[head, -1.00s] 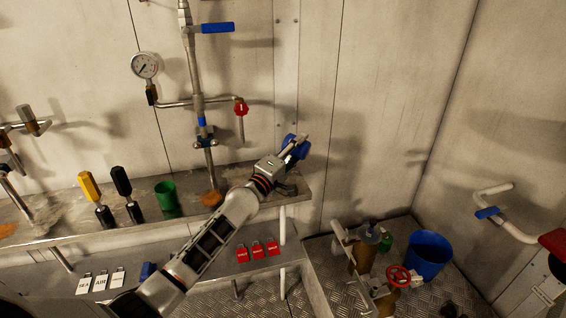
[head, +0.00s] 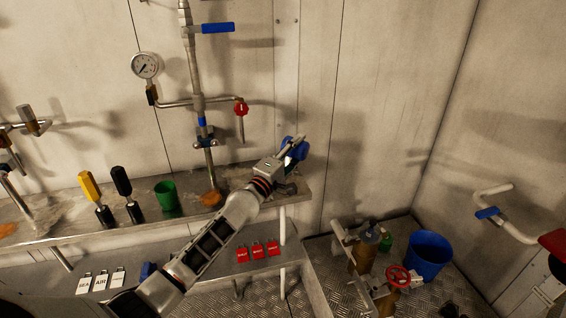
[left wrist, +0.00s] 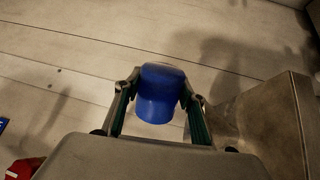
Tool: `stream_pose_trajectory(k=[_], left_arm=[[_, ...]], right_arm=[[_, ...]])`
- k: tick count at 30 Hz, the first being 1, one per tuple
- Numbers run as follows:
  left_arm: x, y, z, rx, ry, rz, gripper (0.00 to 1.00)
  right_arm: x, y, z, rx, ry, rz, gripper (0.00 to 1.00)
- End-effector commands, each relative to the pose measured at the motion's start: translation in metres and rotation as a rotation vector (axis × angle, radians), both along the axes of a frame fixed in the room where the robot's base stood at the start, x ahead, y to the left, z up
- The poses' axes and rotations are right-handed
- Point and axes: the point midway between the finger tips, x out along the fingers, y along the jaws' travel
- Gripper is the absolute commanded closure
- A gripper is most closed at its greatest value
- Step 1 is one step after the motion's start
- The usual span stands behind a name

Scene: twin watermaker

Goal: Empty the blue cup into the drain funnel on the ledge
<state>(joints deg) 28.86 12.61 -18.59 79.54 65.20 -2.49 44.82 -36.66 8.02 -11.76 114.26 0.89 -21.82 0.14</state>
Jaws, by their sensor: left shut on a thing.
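My left gripper (head: 292,147) is shut on the blue cup (head: 301,154), above the right end of the metal ledge (head: 60,231). In the left wrist view, the blue cup (left wrist: 158,95) sits between the two fingers of my left gripper (left wrist: 158,100). The cup looks tilted in the head view; its mouth and contents do not show. A small dark shape lies on the ledge just below the gripper, partly hidden by it. I cannot tell whether that is the drain funnel. My right gripper is not in view.
A green cup (head: 166,196) and yellow and black handled tools (head: 92,190) stand on the ledge to the left. Red tags (head: 257,250) lie on the lower shelf. A blue bucket (head: 428,254) stands at right.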

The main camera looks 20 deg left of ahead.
Motion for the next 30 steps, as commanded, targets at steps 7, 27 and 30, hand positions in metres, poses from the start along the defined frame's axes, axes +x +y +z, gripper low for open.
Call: stream_pose_trajectory(k=[7,27,30], left_arm=[[0.0003,0.0013,0.002,-0.033,0.008,0.0,0.83],[0.0012,0.0053,0.006,-0.121,0.028,0.001,0.83],[0.0014,0.006,0.0066,-0.135,0.031,0.001,0.83]], right_arm=[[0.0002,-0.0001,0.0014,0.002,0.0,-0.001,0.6],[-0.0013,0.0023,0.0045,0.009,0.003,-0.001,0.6],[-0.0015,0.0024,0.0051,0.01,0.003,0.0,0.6]])
